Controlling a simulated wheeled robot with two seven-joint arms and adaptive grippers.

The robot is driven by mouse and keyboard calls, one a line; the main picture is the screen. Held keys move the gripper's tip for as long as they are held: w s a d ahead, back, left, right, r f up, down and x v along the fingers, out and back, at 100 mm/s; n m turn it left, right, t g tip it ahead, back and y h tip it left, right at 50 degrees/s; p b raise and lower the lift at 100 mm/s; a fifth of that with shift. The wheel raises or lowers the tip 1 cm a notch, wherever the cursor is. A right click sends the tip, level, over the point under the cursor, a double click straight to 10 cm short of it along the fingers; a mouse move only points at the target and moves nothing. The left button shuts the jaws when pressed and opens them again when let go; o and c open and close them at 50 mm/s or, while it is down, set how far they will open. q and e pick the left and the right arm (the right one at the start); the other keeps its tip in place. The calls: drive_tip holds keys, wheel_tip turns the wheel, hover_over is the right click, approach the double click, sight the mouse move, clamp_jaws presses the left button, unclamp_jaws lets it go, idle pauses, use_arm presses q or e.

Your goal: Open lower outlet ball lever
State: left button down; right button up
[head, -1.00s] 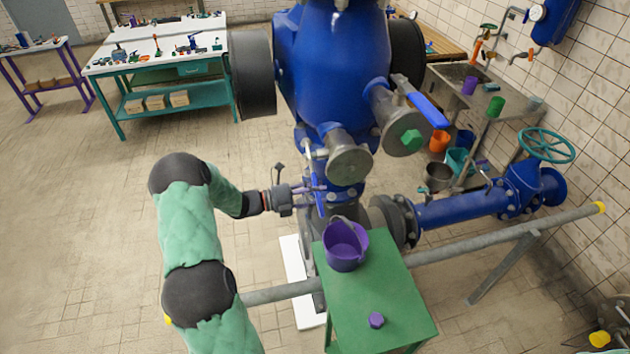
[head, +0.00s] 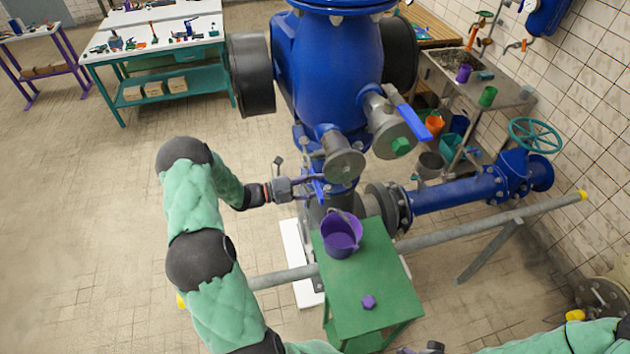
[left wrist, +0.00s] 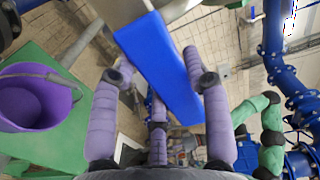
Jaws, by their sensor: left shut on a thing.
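A blue lever (head: 319,192) is at the lower part of the big blue vessel, below the round grey outlet flange (head: 344,165). My left gripper (head: 312,186) reaches it from the left and is shut on it. The lever's pivot is hidden. The end of my right gripper (head: 420,349) shows at the bottom edge, mostly cut off, so its jaws cannot be made out.
A purple bucket (head: 342,237) and a small purple hexagonal piece (head: 369,302) stand on a green table (head: 375,278) below the vessel. A second blue lever (head: 409,112) is higher up, at the valve with the green plug. A grey rail (head: 450,234) crosses at low height.

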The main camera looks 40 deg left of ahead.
use_arm(q)
drive_tip(key=shift+w+a+r, duration=0.1)
drive_tip(key=shift+r, duration=0.25)
drive_tip(key=c, duration=0.6)
unclamp_jaws()
drive_tip(key=shift+w, duration=0.1)
drive_tip(key=shift+o, duration=0.2)
drive_tip(key=shift+f, duration=0.1)
drive_tip(key=shift+s, duration=0.2)
drive_tip(key=v, duration=1.2)
